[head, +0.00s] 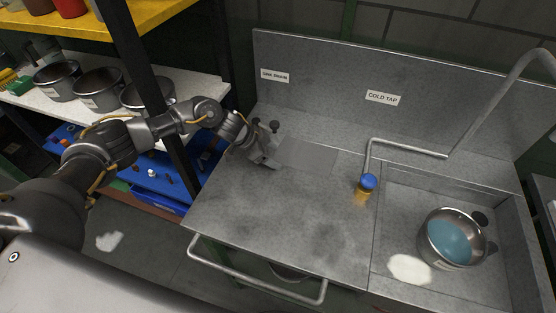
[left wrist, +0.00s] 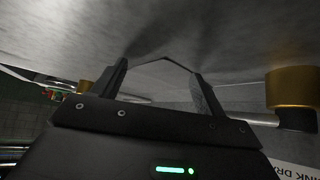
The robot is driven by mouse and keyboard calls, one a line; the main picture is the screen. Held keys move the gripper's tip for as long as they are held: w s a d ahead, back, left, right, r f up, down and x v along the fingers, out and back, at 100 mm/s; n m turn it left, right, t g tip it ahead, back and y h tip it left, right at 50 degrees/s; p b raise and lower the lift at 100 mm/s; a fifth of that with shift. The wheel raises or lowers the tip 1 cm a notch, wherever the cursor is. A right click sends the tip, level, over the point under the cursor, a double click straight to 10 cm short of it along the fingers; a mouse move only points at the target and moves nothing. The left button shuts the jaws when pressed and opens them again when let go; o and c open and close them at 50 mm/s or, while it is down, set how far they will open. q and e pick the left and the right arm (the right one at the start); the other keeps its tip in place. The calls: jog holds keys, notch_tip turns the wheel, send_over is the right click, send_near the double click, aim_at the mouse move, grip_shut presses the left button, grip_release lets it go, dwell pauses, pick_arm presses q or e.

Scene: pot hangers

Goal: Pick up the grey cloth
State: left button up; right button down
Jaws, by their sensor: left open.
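The grey cloth (head: 309,154) is a flat, slightly darker grey rectangle lying on the metal drainboard near the back wall. My left gripper (head: 268,161) is low over the drainboard at the cloth's left edge. The left wrist view shows its two fingers apart (left wrist: 159,69), with a pale grey flat shape between them that may be part of the cloth. I cannot tell whether the fingers touch the cloth. My right gripper is not in view.
The drainboard (head: 270,221) is mostly clear. A pot with blue contents (head: 449,238) and a white patch (head: 409,269) are in the basin. A brass fitting (left wrist: 293,88) is close at right in the wrist view.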

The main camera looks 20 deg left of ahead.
pick_arm(q)
jog(key=shift+f, duration=0.1)
jog(key=shift+c, duration=0.2)
grip_shut()
dwell(1.0)
notch_tip(320, 180, up, 12)
jog(key=p, duration=1.1)
jog(key=shift+p, duration=0.3)
notch_tip(320, 180, up, 18)
jog(key=p, duration=0.2)
